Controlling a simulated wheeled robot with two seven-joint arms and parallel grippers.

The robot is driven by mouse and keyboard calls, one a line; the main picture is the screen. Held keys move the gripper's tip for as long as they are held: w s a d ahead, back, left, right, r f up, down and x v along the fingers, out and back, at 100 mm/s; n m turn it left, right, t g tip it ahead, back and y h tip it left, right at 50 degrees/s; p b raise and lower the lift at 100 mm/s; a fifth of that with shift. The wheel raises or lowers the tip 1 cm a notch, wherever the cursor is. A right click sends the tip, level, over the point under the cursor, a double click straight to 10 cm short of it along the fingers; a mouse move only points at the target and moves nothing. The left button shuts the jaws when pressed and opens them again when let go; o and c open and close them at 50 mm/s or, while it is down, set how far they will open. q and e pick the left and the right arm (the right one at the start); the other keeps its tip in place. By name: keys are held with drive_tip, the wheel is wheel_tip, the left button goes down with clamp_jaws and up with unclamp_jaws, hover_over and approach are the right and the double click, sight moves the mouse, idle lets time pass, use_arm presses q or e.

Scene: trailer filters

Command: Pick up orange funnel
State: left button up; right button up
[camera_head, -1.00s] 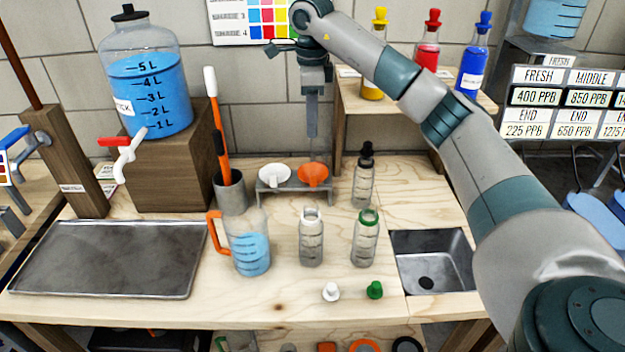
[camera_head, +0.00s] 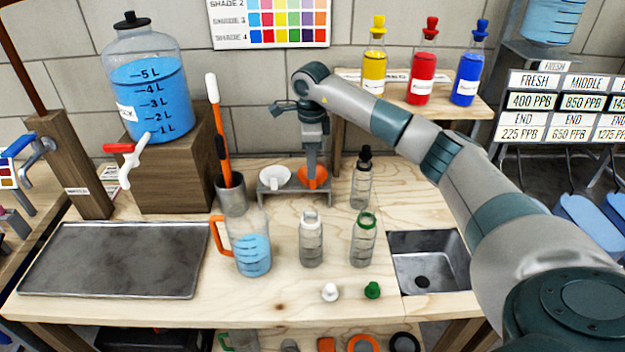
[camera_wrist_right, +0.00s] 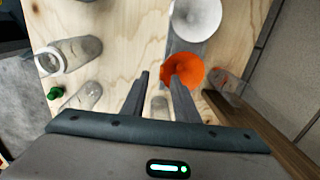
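The orange funnel (camera_head: 320,180) sits in the right place of a small grey rack (camera_head: 296,190) at the back of the bench. It also shows in the right wrist view (camera_wrist_right: 184,68). My right gripper (camera_head: 311,182) points down at the funnel, its fingers overlapping the bowl in the head view. In the right wrist view my right gripper (camera_wrist_right: 160,76) is open, one fingertip over the funnel's bowl and the other outside its rim. Whether a finger touches the funnel, I cannot tell. My left gripper is not in view.
A white funnel (camera_head: 274,178) sits beside it in the rack. A jug of blue liquid (camera_head: 250,248) and two open bottles stand in front.

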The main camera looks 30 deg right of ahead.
drive_tip(key=shift+f, duration=0.1)
idle(0.3)
drive_tip(key=f+p, duration=0.1)
drive_tip(key=f, duration=0.1)
drive_tip(key=f+p, duration=0.1)
drive_tip(key=f, duration=0.1)
drive_tip(key=shift+w+d+f+p, duration=0.1)
drive_tip(key=shift+d+p, duration=0.3)
drive_tip(key=shift+f, duration=0.4)
clamp_jaws()
